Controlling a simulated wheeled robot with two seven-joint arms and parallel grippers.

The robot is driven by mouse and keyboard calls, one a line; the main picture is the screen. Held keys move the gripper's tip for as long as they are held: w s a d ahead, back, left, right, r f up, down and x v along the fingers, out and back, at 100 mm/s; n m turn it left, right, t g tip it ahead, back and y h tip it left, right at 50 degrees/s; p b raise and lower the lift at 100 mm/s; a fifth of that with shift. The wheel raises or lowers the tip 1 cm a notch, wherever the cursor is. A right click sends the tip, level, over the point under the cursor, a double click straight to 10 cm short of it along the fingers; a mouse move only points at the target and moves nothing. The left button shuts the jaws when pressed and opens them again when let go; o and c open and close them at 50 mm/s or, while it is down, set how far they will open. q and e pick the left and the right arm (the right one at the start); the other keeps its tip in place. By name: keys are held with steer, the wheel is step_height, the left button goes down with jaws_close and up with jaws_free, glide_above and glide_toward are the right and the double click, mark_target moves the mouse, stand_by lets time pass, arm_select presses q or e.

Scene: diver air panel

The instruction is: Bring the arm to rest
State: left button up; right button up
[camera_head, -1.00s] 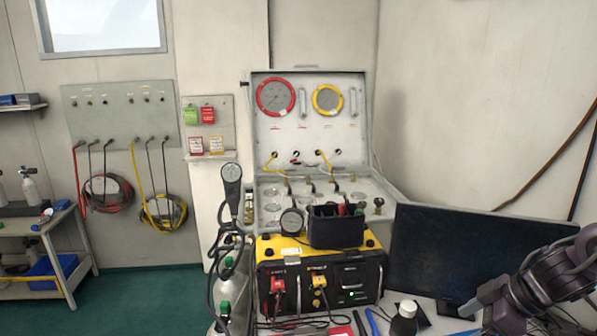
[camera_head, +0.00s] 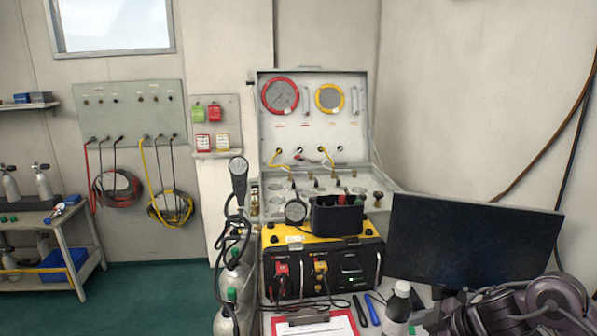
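My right arm is folded at the lower right of the head view, in front of the monitor. What looks like the end of my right gripper (camera_head: 432,318) is low beside the white bottle; its fingers are not clear enough to tell open from shut. My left arm and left gripper are not in view. The diver air panel (camera_head: 318,125) stands open in its grey case, with a red-rimmed gauge (camera_head: 280,96) and a yellow-rimmed gauge (camera_head: 329,98).
The yellow and black unit (camera_head: 322,270) stands before the panel with a black tray (camera_head: 336,219) on top. A dark monitor (camera_head: 470,238) stands at right. A white bottle (camera_head: 397,310), a red clipboard (camera_head: 314,323) and pens are at the front. Gas cylinders (camera_head: 233,285) stand left.

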steer(key=s+a+f+m+t, duration=0.1)
steer(key=a+f+t, duration=0.1)
steer(key=a, duration=0.4)
steer(key=s+a+f+m+t, duration=0.1)
steer(key=s+a+f+t, duration=0.1)
steer(key=a, duration=0.4)
steer(key=s+d+f+m+g+h, duration=0.3)
steer(key=s+d+m, duration=0.15)
steer(key=s, duration=0.45)
steer(key=s+d+f+m+g+h, duration=0.3)
steer(key=s+d+f+m, duration=0.15)
steer(key=s, duration=0.55)
step_height(320, 180, down, 30)
steer(key=s+g, duration=0.1)
steer(key=s, duration=0.1)
steer(key=s+d+f+g+b, duration=0.1)
steer(key=s+d+f, duration=0.2)
steer(key=s+f, duration=1.4)
steer(key=shift+s+f, duration=0.35)
steer(key=shift+s, duration=0.6)
